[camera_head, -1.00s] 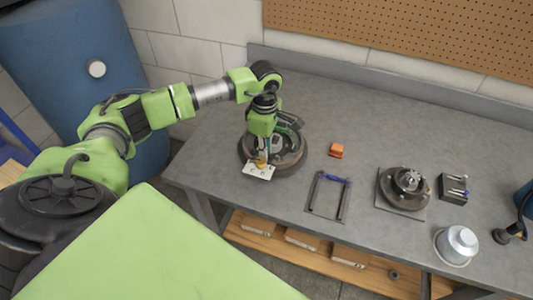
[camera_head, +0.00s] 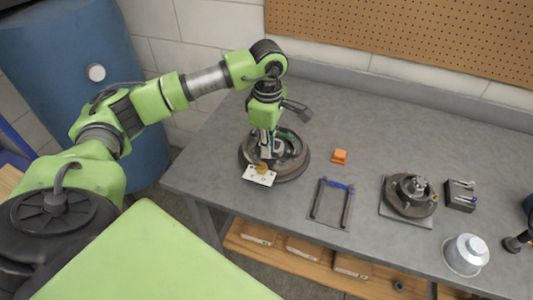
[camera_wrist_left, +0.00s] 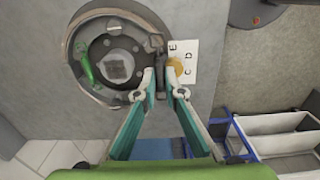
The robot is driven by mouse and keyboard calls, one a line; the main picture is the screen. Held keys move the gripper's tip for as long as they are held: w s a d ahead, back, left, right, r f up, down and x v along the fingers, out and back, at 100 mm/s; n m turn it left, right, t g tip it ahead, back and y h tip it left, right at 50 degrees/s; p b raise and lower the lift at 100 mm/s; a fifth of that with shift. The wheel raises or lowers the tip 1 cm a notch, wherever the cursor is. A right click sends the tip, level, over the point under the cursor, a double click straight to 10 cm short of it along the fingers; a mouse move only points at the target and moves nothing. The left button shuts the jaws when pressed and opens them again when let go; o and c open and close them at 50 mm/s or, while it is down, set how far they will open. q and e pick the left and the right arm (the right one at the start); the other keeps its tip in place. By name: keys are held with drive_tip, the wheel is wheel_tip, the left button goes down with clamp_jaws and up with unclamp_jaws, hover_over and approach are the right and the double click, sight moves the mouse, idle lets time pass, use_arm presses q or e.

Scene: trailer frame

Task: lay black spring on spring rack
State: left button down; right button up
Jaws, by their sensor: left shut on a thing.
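My left gripper (camera_head: 267,152) points down over the front part of a round brake drum assembly (camera_head: 300,165) on the grey bench. In the left wrist view its fingertips (camera_wrist_left: 160,82) are closed on a small dark piece (camera_wrist_left: 157,44), which may be the black spring; its shape is partly hidden. My right gripper is out of view.
A green part (camera_wrist_left: 87,68) sits inside the drum. To the right on the bench are an orange block (camera_head: 339,156), a dark frame with a blue bar (camera_head: 334,184), a hub on a plate (camera_head: 410,192), a small tool holder (camera_head: 460,197) and a silver can (camera_head: 466,254).

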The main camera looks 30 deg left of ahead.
use_arm(q)
drive_tip(key=s+d+r+b, duration=0.1)
drive_tip(key=s+d+r, duration=0.6)
drive_tip(key=s+r, duration=0.1)
drive_tip(key=shift+s+d+r, duration=0.2)
drive_tip(key=shift+d+r, duration=0.1)
drive_tip(key=shift+r, duration=0.55)
